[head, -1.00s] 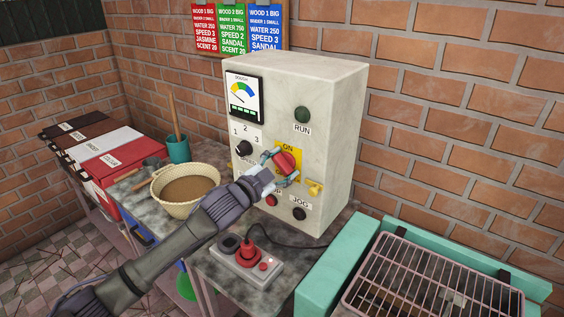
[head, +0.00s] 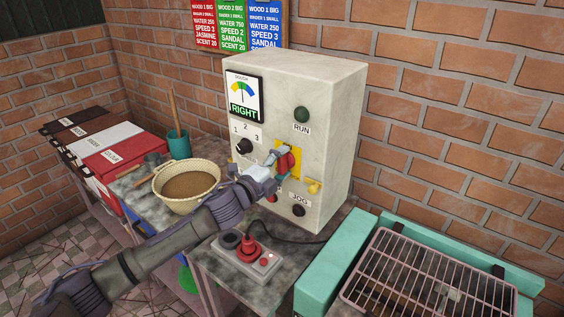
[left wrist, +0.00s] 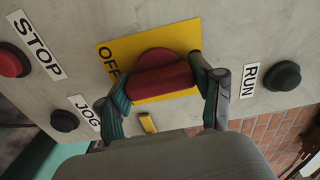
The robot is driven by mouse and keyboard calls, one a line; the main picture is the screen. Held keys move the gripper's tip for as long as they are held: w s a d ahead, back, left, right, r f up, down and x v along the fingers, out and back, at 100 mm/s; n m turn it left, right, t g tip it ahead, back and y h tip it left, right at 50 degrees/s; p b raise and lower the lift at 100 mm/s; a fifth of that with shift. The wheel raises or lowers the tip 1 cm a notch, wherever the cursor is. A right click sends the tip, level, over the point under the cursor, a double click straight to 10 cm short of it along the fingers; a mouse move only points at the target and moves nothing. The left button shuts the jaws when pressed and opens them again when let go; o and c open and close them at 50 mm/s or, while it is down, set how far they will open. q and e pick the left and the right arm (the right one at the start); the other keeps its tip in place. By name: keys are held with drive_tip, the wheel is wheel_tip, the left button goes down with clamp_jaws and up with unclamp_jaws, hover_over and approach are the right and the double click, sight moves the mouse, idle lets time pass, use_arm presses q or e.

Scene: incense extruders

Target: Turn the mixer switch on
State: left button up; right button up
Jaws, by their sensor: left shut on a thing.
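The mixer switch is a red knob with a raised bar (head: 290,161) on a yellow plate on the front of a pale control box (head: 335,120). My left gripper (head: 279,162) is shut on this red switch, with a finger on each side. In the left wrist view the red bar (left wrist: 160,81) lies between the two fingers of the gripper (left wrist: 166,92). The yellow plate (left wrist: 107,58) shows "OFF" at its left there; the "ON" label is hidden. The dial (head: 243,95) at the box's upper left reads "RIGHT" in green. My right gripper is out of view.
The green RUN button (head: 302,114) is above the switch, the JOG button (head: 298,210) below, and a yellow lever (head: 313,187) beside it. A teal grill (head: 325,272) is at right.

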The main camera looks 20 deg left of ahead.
use_arm(q)
drive_tip(key=shift+f+m, duration=0.1)
drive_tip(key=shift+m, duration=0.3)
drive_tip(key=o, duration=1.2)
drive_tip(key=shift+c, duration=0.2)
drive_tip(key=v, duration=1.2)
